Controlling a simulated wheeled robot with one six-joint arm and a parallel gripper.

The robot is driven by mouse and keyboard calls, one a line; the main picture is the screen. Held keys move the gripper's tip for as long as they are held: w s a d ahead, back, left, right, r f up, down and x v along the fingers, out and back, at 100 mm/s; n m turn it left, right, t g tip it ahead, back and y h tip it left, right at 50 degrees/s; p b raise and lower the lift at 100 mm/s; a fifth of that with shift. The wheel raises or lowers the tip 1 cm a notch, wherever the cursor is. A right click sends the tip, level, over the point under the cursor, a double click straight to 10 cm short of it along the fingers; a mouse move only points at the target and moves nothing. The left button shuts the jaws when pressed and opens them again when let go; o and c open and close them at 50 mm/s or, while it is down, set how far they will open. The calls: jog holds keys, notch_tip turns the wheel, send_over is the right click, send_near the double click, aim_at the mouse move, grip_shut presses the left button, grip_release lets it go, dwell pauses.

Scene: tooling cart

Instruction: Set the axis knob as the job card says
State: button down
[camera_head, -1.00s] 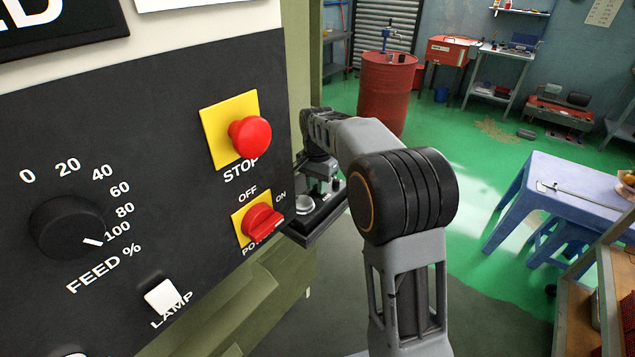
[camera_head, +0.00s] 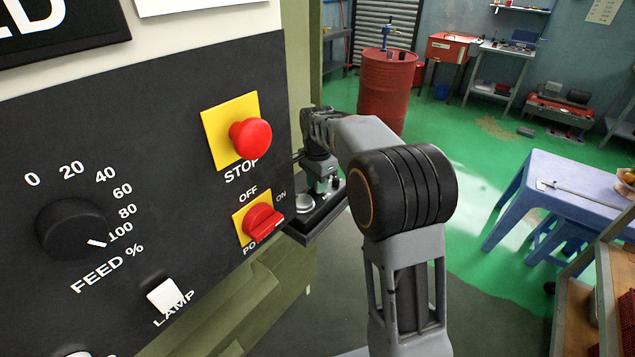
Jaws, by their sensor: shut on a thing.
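My gripper (camera_head: 325,186) is small in the view, pointing down at the end of my grey arm, just past the right edge of the control panel. It is over a black box (camera_head: 318,222) with a round silver disc (camera_head: 305,203) on top. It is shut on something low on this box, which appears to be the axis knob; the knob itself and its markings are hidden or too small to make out. A white sheet (camera_head: 195,4) at the top edge is cut off, and no writing on it shows.
The dark panel (camera_head: 150,130) carries a red STOP button (camera_head: 250,138), a red power switch (camera_head: 262,221), a feed knob (camera_head: 70,228) near 100 and a white lamp switch (camera_head: 165,296). A blue table (camera_head: 560,185) and red drum (camera_head: 385,92) stand beyond on green floor.

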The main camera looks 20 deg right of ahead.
jog(key=c, duration=1)
grip_release()
notch_tip(320, 180, up, 14)
jog(key=shift+f, duration=0.1)
